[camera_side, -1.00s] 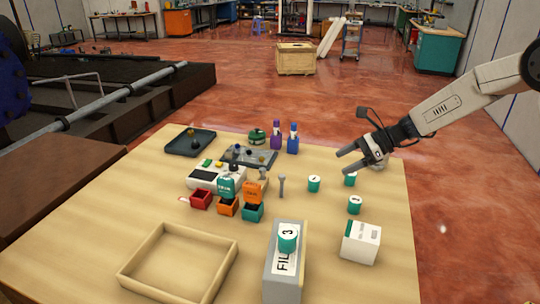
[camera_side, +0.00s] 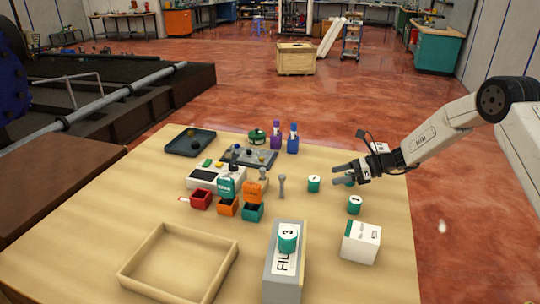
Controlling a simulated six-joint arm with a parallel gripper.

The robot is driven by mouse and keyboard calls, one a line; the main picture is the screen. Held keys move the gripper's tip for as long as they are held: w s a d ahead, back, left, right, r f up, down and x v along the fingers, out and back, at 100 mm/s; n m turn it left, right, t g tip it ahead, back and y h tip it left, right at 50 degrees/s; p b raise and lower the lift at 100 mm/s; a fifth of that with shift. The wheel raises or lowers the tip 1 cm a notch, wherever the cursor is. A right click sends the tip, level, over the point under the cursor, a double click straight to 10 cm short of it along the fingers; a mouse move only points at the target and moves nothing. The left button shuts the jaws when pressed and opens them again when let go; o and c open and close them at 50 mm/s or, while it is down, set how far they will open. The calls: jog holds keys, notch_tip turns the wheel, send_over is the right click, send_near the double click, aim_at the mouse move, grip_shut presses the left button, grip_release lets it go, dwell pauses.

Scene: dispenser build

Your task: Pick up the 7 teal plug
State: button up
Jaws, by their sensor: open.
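Several teal plugs with white labels stand on the wooden table. One plug (camera_side: 314,184) is left of my gripper, another (camera_side: 354,204) is just below it in the picture, and a third (camera_side: 349,180) is at the jaws, partly hidden by the fingers. Their numbers are too small to read surely, so I cannot tell which is the 7. Another teal plug (camera_side: 288,238), marked 3, sits on the tall grey FILL block (camera_side: 284,271). My gripper (camera_side: 337,175) is open, its fingers pointing left; I cannot tell whether they touch the plug.
A white box with a teal stripe (camera_side: 361,242) stands near the right edge. Small red, orange and teal boxes (camera_side: 228,206), a grey post (camera_side: 282,187) and purple bottles (camera_side: 276,137) are further left. An empty wooden tray (camera_side: 128,274) is at the front left.

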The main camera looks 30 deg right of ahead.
aim_at(315, 178)
jog(key=shift+x, duration=1.15)
jog(key=shift+x, duration=2.6)
grip_shut()
